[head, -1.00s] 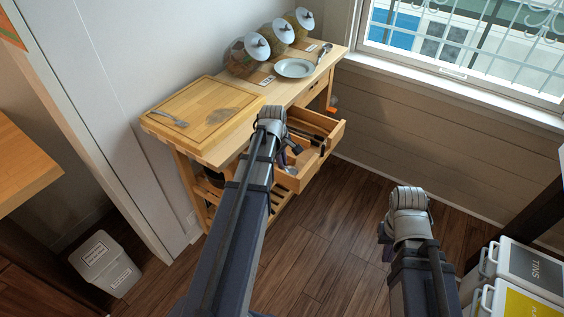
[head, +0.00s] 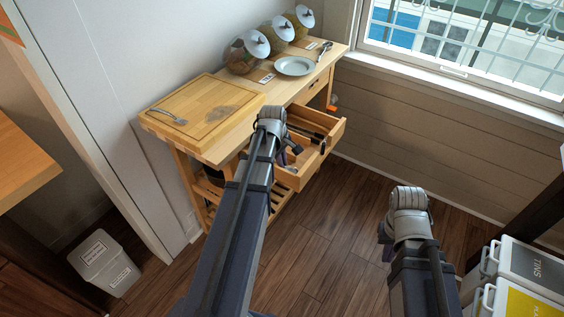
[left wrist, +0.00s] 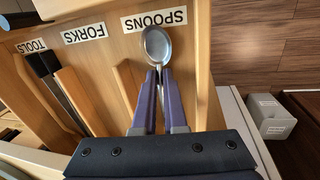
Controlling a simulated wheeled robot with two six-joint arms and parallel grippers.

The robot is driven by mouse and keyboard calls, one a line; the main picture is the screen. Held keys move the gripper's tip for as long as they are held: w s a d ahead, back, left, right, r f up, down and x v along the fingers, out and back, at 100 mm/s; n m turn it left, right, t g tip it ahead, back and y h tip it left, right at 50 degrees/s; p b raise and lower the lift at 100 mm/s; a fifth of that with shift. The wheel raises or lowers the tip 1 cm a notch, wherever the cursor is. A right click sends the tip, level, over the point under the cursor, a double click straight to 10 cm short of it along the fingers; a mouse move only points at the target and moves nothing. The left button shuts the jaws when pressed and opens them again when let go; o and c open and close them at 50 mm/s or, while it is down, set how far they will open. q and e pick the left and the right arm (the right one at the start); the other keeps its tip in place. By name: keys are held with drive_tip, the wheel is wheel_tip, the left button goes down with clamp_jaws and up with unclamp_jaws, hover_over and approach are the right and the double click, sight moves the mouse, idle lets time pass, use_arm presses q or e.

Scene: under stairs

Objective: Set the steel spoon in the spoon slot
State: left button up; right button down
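In the left wrist view the steel spoon (left wrist: 157,46) has its bowl up by the SPOONS label (left wrist: 154,19), over the slot at that end of the open drawer. My left gripper (left wrist: 159,73) has its purple fingers closed in on the spoon's neck. The handle is hidden between and below the fingers. I cannot tell whether the spoon touches the slot floor. In the head view the drawer (head: 336,130) sticks out of the wooden cart, partly hidden by my left arm.
Wooden dividers (left wrist: 125,85) separate the slots; dark-handled tools lie by the TOOLS label (left wrist: 29,45). The cart top holds a cutting board (head: 205,108) with a fork, a plate (head: 294,66), another spoon-like utensil (head: 325,49) and jars. A bin (head: 104,262) stands left.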

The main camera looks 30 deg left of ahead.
use_arm(q)
drive_tip(key=o, duration=0.5)
drive_tip(key=r+p, duration=0.2)
drive_tip(key=s+r+p, duration=0.1)
drive_tip(key=r+p, duration=0.4)
drive_tip(key=shift+s+r+p, duration=0.25)
drive_tip(key=shift+r+p, duration=0.15)
use_arm(e)
wheel_tip(320, 180, up, 8)
use_arm(q)
drive_tip(key=shift+f, duration=0.1)
use_arm(e)
drive_tip(key=shift+f, duration=0.2)
